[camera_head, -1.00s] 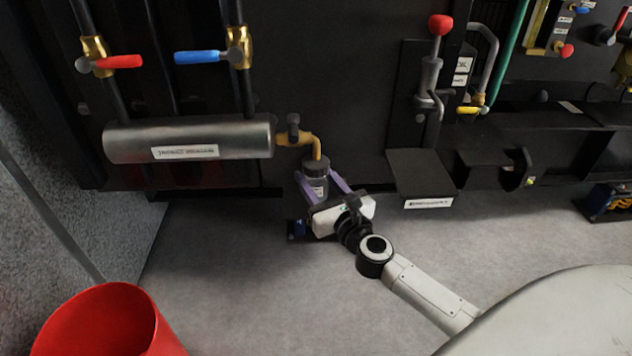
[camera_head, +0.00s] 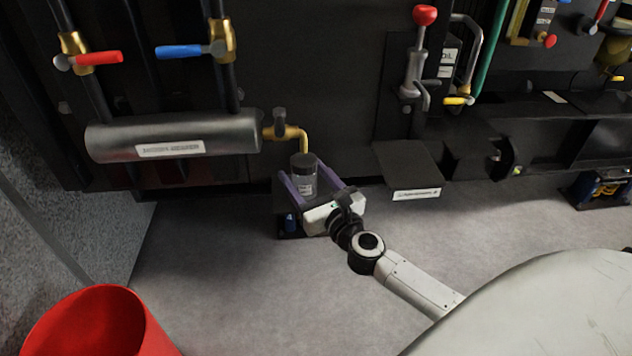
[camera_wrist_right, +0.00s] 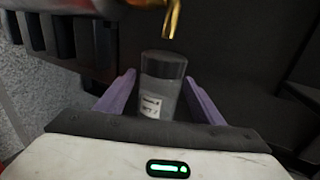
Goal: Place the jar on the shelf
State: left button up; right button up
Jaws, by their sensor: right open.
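The jar (camera_head: 304,177) is a small clear cylinder with a dark lid and a white label. It stands under the end of a brass spout (camera_head: 298,134). My right gripper (camera_head: 299,184) is open, with its purple fingers on either side of the jar. In the right wrist view the jar (camera_wrist_right: 161,88) stands upright between the two fingers (camera_wrist_right: 160,100), with visible gaps on both sides. A black shelf (camera_head: 408,165) with a white label on its front edge sticks out to the right of the jar. My left gripper is not in view.
A grey horizontal cylinder (camera_head: 175,135) with a label is left of the spout. Red (camera_head: 98,58) and blue (camera_head: 183,51) valve levers are above it. A red-knobbed lever (camera_head: 424,16) rises above the shelf. A red bin (camera_head: 98,325) stands at lower left.

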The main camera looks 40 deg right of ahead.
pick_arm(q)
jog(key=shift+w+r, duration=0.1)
pick_arm(e)
jog(key=s+a, duration=0.1)
jog(key=s, duration=1)
jog(key=shift+s+a, duration=0.25)
jog(key=shift+a, duration=0.15)
jog(key=shift+f, duration=0.1)
